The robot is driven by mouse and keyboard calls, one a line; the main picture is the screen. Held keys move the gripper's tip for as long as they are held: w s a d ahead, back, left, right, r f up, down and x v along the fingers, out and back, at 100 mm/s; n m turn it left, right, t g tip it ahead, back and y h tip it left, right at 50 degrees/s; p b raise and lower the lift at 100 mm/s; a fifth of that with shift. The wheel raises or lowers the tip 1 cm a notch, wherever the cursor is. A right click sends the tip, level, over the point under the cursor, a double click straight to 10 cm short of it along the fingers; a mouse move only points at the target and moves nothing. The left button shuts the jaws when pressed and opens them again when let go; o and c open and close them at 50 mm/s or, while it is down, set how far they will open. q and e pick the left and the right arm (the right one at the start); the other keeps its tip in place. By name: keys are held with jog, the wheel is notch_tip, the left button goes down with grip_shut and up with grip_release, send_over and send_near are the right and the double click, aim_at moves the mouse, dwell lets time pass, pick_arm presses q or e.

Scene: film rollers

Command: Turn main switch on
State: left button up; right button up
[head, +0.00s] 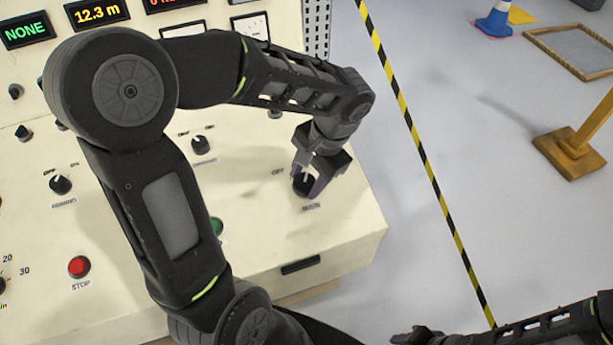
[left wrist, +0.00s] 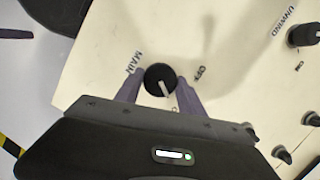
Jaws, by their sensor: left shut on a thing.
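The main switch is a round black knob (head: 303,184) with a white pointer line, at the right end of the cream control panel (head: 345,215). In the left wrist view the knob (left wrist: 156,74) sits between the purple fingertips, with the labels MAIN and OFF beside it. The pointer is turned away from OFF, toward another label mostly hidden by my gripper. My left gripper (head: 309,184) is shut on the knob; its fingers (left wrist: 160,88) are on either side of it. A dark part at the lower edge of the head view seems to be my right gripper (head: 415,336); its jaws are unclear.
Other black knobs (head: 201,145), a red stop button (head: 79,267) and a partly covered green button (head: 216,226) are on the panel. Floor with striped tape (head: 425,160) lies to the right.

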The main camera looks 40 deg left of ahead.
pick_arm(q)
jog(key=shift+m, duration=0.4)
jog(key=o, duration=1.4)
jog(key=shift+c, duration=0.2)
jog(key=v, duration=0.7)
jog(key=shift+d+r, duration=0.2)
jog(key=shift+r, duration=0.15)
